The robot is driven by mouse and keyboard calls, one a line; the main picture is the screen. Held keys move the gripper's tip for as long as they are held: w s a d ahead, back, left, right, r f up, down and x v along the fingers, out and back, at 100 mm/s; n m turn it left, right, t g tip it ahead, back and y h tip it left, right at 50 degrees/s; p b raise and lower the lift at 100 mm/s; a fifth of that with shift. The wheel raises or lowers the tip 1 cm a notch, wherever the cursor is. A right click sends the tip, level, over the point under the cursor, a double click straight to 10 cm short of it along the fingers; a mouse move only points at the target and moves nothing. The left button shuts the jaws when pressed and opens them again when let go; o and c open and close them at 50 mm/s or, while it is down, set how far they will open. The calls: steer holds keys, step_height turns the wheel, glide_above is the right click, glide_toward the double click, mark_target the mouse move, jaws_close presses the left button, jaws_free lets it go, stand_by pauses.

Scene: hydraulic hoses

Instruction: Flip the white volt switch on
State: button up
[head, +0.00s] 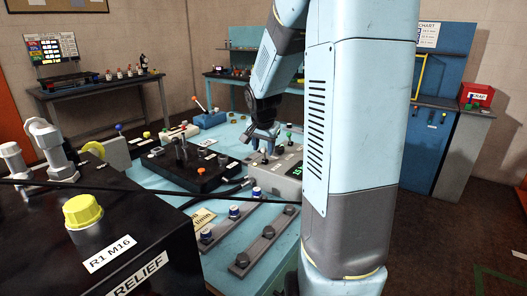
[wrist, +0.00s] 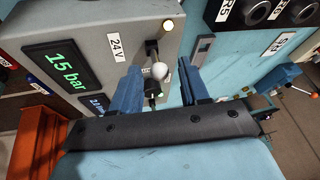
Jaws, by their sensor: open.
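The white volt switch (wrist: 160,71) is a white ball-tipped lever on a grey control box (wrist: 85,30), beside a "24V" label (wrist: 116,47). My gripper (wrist: 158,78) is open, with one blue finger on each side of the white ball. Whether either finger touches the ball cannot be told. In the head view my gripper (head: 264,138) points down over the box (head: 282,186) on the light blue bench, and the switch is hard to make out there. A pale yellow lamp (wrist: 168,25) sits above the lever. A green display (wrist: 58,66) reads "15 bar".
A black block with levers (head: 200,176) stands left of the grey box. A grey rail with capped fittings (head: 264,246) lies in front. A black unit with a yellow cap (head: 82,211) fills the front left.

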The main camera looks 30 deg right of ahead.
mark_target(264, 154)
steer(key=shift+x, duration=1.2)
jaws_close()
